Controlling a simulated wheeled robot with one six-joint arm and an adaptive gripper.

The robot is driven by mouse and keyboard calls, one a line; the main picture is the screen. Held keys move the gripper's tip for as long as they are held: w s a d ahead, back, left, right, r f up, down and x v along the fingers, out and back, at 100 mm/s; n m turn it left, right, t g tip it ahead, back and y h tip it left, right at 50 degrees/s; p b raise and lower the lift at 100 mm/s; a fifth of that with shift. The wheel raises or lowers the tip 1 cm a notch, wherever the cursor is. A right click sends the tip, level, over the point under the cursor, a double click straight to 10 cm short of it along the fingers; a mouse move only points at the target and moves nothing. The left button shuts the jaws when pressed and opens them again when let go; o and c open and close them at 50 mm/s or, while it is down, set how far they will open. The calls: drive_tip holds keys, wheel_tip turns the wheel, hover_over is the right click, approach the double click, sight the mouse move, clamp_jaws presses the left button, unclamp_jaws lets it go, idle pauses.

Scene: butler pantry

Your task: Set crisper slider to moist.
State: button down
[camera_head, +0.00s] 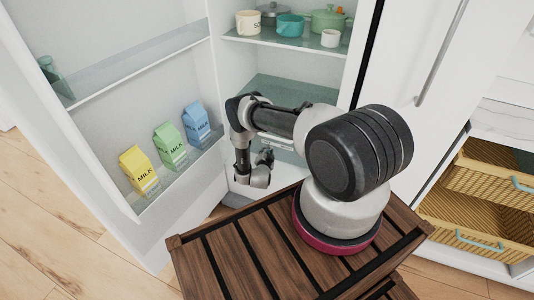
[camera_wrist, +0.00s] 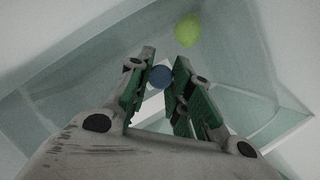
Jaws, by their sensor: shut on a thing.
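My gripper (camera_head: 266,160) is inside the lower part of the open fridge, at the crisper area. In the wrist view its two fingers (camera_wrist: 165,64), with green pads, are closed on a small round blue knob (camera_wrist: 161,77). The knob appears to be the crisper slider's. The slider's track and any moist marking cannot be made out. In the head view my arm hides most of the crisper front, and the knob cannot be seen.
A rounded yellow-green thing (camera_wrist: 187,30) lies beyond the fingers. Milk cartons, yellow (camera_head: 139,171), green (camera_head: 170,146) and blue (camera_head: 196,122), stand on the open door's shelf at left. Pots and cups stand on the upper shelf (camera_head: 262,40). Wicker baskets (camera_head: 490,176) are at right.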

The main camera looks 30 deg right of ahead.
sight(286, 153)
drive_tip(key=s+d, duration=0.4)
drive_tip(key=s, duration=0.1)
drive_tip(key=s+d, duration=0.2)
drive_tip(key=shift+s, duration=0.4)
drive_tip(key=c, duration=1.3)
unclamp_jaws()
drive_tip(key=shift+o, duration=0.2)
drive_tip(key=v, duration=1.2)
drive_tip(key=shift+f, duration=0.1)
